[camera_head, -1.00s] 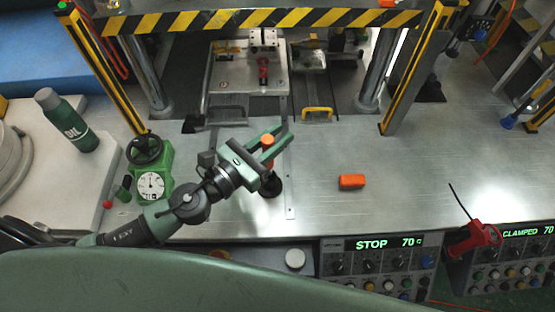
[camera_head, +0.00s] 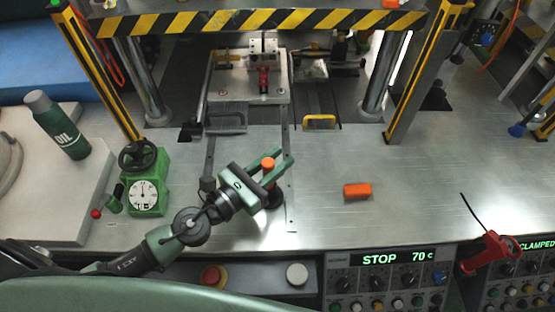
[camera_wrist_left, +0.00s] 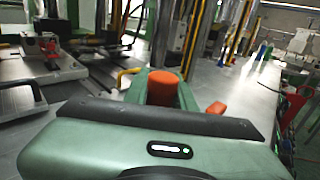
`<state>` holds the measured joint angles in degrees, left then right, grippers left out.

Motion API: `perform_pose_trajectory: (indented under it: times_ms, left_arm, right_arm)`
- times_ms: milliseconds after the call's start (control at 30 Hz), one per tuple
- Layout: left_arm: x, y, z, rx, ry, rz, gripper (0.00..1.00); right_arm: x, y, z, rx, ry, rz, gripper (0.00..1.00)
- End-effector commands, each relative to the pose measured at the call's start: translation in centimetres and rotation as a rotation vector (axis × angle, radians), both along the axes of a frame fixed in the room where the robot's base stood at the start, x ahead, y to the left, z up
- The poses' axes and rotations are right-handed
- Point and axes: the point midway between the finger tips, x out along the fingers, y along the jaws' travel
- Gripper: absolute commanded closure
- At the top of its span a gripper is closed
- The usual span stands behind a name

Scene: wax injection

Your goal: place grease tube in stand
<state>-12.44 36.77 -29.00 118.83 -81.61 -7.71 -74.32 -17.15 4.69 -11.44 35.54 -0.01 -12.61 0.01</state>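My left gripper (camera_head: 276,164) has its green fingers closed around the grease tube (camera_head: 268,163), an upright tube with an orange top. The tube also shows between the fingers in the left wrist view (camera_wrist_left: 163,89). A small dark round stand (camera_head: 275,201) sits on the metal table directly below the tube, partly hidden by the gripper. The tube's lower end is hidden, so I cannot tell whether it is seated in the stand. My right gripper is not in view.
An orange block (camera_head: 357,191) lies on the table to the right. A green gauge unit (camera_head: 147,196) with a handwheel and an oil bottle (camera_head: 58,126) are at left. The striped press frame (camera_head: 260,21) stands behind. The table right of the block is clear.

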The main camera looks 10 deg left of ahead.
Motion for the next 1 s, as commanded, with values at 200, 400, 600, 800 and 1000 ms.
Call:
perform_pose_trajectory:
  times_ms: [200,400,600,800,1000]
  left_arm:
    - [0.0,0.0,0.0,0.0,0.0,0.0,0.56]
    - [0.0,0.0,0.3,0.0,0.0,0.0,0.56]
    - [-1.9,1.1,-0.3,0.002,0.003,-0.001,0.56]
    - [-5.1,3.0,-0.6,0.003,0.003,-0.002,0.56]
    - [-7.7,4.6,-0.5,0.002,0.003,-0.002,0.56]
  right_arm:
    - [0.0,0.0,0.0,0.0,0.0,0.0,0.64]
    - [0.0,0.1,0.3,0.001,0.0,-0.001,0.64]
    - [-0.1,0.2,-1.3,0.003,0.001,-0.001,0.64]
    - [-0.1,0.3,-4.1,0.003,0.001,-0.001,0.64]
    - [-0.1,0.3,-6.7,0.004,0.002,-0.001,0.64]
